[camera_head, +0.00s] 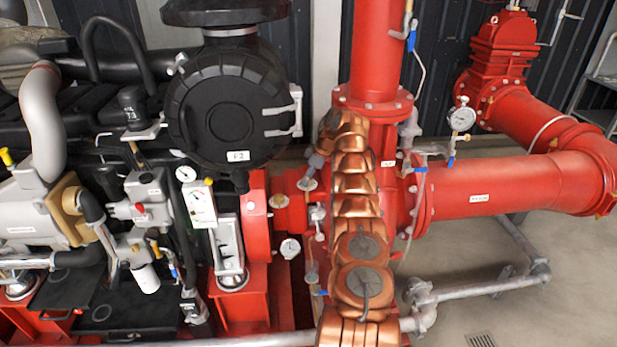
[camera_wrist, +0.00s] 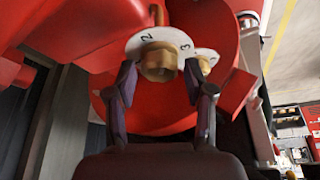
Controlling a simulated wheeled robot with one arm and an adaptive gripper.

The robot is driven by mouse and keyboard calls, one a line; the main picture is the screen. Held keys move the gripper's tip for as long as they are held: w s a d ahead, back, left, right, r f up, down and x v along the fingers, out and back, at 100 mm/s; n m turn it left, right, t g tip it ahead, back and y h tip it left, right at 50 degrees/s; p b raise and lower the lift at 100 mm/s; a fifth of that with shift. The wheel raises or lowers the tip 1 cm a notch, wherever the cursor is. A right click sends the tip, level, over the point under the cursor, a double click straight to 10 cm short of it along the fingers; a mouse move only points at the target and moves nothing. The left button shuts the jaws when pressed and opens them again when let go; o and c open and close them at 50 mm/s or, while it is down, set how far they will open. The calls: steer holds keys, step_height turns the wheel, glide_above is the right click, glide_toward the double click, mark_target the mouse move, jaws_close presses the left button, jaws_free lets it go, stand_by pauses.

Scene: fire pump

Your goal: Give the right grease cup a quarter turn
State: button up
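In the wrist view a brass grease cup (camera_wrist: 159,62) sits in front of a white disc (camera_wrist: 185,47) marked with numbers, of which 2 and 3 show. A second brass fitting (camera_wrist: 205,64) with a pale disc is just to its right, partly hidden by a finger. I cannot tell from the picture which one is the right grease cup. My gripper (camera_wrist: 161,72) is open, one finger on each side of the nearer cup, with small gaps showing. In the head view my copper-coloured arm hides the gripper, and a small white disc (camera_head: 290,248) shows left of the arm.
Red pump casing (camera_wrist: 160,105) lies close behind the fingers. In the head view a red pipe (camera_head: 500,195) and a pressure gauge (camera_head: 462,118) are right of my arm. The black engine (camera_head: 120,120) fills the left. Open floor (camera_head: 560,280) lies at the lower right.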

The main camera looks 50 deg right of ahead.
steer(key=c, duration=0.8)
